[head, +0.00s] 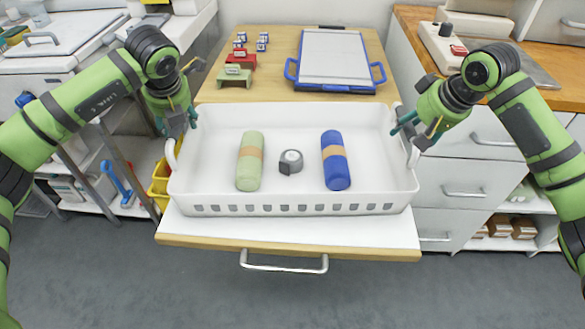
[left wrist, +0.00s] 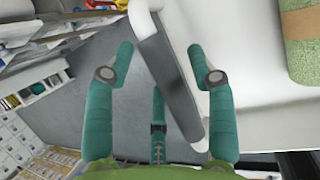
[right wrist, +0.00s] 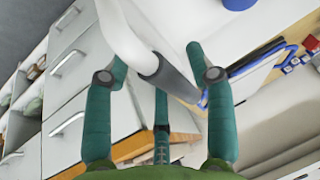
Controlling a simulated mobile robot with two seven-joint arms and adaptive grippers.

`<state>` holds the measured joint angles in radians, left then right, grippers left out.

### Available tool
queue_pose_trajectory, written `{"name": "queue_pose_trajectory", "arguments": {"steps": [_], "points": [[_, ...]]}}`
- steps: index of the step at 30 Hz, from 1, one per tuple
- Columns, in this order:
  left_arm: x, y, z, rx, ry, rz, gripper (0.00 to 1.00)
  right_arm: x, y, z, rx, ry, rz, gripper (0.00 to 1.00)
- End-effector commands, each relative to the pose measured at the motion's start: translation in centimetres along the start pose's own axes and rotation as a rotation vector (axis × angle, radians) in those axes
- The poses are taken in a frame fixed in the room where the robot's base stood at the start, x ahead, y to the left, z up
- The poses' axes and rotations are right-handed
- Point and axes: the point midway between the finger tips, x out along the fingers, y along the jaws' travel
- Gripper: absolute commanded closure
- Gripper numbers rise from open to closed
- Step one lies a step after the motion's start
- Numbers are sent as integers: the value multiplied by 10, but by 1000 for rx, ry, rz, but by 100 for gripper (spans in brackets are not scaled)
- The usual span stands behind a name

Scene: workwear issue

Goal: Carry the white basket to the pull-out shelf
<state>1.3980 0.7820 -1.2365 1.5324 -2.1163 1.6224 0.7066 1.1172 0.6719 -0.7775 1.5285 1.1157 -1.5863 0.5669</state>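The white basket (head: 292,208) sits level on the pulled-out shelf (head: 290,232), which has a white top and a wooden front edge. It holds a green roll (head: 249,162), a small black-and-white round item (head: 290,162) and a blue roll (head: 335,162). My left gripper (head: 178,125) is at the basket's left handle; in the left wrist view its fingers are apart, with the grey-gripped handle (left wrist: 172,75) between them. My right gripper (head: 407,135) is at the right handle; in the right wrist view its fingers are apart either side of that handle (right wrist: 165,72).
Behind the basket a wooden top carries a blue-framed board (head: 335,60), a red stand (head: 241,61) and a green stand (head: 234,78). Drawers (head: 465,190) stand to the right. A yellow bin (head: 160,180) and a shelving rack are at the left. The floor in front is clear.

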Motion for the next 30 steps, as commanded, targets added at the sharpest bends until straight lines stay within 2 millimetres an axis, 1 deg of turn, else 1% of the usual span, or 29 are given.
{"name": "queue_pose_trajectory", "arguments": {"steps": [4,7,11,15,18,21,26,29,30], "points": [[-5,-1,1,1,-2,-2,44,0,-1,0,0,0,-1,44],[-17,0,1,1,-4,-2,44,0,-1,0,-1,0,-1,44],[-43,-1,1,0,-6,-2,44,0,-1,0,-1,0,-2,44],[-74,0,1,1,-6,-2,44,0,-1,0,-1,0,-2,44],[-93,0,1,0,-4,-1,44,0,-1,0,-1,0,-2,44],[-107,0,0,0,-4,-1,44,0,-1,0,-1,0,-2,44],[-119,0,0,1,-1,-1,44,-1,-1,0,-1,0,-2,44],[-121,0,0,0,0,0,44,-8,-1,-1,0,2,-2,44],[-121,0,0,0,0,0,44,-14,-1,-1,0,3,-1,44]]}}
